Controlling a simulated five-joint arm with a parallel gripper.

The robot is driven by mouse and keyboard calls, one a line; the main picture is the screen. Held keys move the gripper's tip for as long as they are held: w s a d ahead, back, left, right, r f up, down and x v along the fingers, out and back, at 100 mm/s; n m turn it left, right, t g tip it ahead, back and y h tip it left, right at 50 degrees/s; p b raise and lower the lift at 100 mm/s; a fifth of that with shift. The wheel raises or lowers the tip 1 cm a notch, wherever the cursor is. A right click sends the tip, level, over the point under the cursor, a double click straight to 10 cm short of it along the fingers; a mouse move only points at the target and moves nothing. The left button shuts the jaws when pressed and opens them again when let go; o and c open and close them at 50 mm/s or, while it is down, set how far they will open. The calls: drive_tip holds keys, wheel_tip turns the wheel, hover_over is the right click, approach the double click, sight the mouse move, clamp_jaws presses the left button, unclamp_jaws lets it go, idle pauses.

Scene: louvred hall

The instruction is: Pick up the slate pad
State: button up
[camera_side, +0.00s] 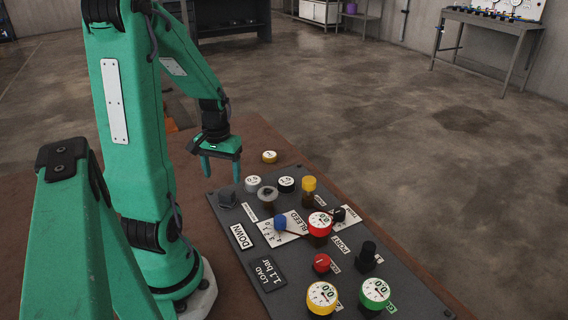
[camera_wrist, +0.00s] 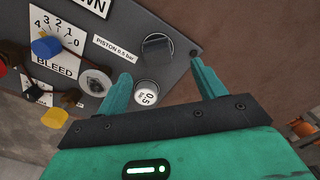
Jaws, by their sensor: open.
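In the wrist view the dark grey piece (camera_wrist: 157,47) lies just beyond my fingertips, beside the "PISTON 0.5 bar" label. My gripper (camera_side: 221,176) is open and empty, above the panel's corner with its fingers pointing down. In the wrist view my gripper (camera_wrist: 160,72) has its two fingers spread apart. Neither finger visibly touches the piece; the exact height gap is hard to tell.
A white-topped 0.5 disc (camera_wrist: 147,93) sits close to the pad, between my fingers in the wrist view. A metal knob (camera_side: 267,194), a black-sided disc (camera_side: 286,184) and a yellow cylinder (camera_side: 308,184) stand nearby. A blue knob (camera_side: 280,222) and red gauge (camera_side: 320,224) are farther along.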

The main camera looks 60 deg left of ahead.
sight(226, 191)
drive_tip(key=shift+f, duration=1.05)
drive_tip(key=shift+f, duration=0.2)
drive_tip(key=shift+w+d+f, duration=0.1)
drive_tip(key=shift+f, duration=1.1)
drive_tip(key=shift+w+f, duration=0.1)
drive_tip(key=shift+f, duration=1.1)
drive_tip(key=c, duration=1.1)
